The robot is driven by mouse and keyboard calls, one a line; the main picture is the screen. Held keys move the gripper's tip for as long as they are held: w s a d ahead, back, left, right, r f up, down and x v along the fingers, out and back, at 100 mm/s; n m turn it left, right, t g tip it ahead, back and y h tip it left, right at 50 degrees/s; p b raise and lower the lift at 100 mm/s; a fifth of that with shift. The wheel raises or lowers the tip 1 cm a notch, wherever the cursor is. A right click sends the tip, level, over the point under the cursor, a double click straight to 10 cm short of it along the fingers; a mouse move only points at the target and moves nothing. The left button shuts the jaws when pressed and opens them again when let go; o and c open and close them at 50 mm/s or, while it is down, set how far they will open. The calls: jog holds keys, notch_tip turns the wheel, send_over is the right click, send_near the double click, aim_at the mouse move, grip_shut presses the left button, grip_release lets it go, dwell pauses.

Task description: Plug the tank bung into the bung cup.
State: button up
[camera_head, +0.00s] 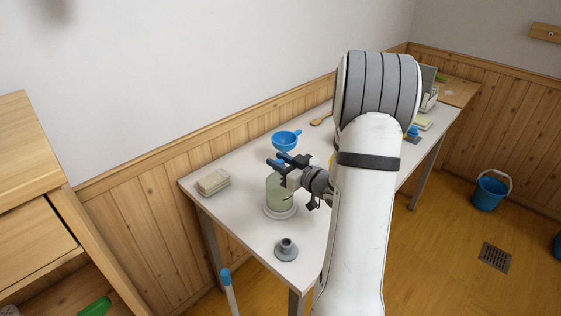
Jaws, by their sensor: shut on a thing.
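My gripper (279,162), with blue fingertips, is just above the top of a clear jar (279,198) of pale greenish content. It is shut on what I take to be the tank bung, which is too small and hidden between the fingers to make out. I cannot tell whether it touches the jar's top. A grey round piece with a wide base and a dark opening on top, which looks like the bung cup (286,250), stands upright near the table's front corner, apart from my gripper.
The white table (235,213) also holds a pale block-like box (213,182) at left, a blue funnel (287,140) behind the gripper and a wooden spoon (321,121). My arm hides much of the table's right side. Bare tabletop lies left of the jar.

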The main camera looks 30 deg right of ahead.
grip_shut()
jog(key=shift+r, duration=0.4)
dwell(0.4)
jog(key=shift+r+p, duration=0.85)
jog(key=shift+r, duration=0.05)
jog(key=shift+r+p, duration=2)
jog(key=shift+r, duration=1.15)
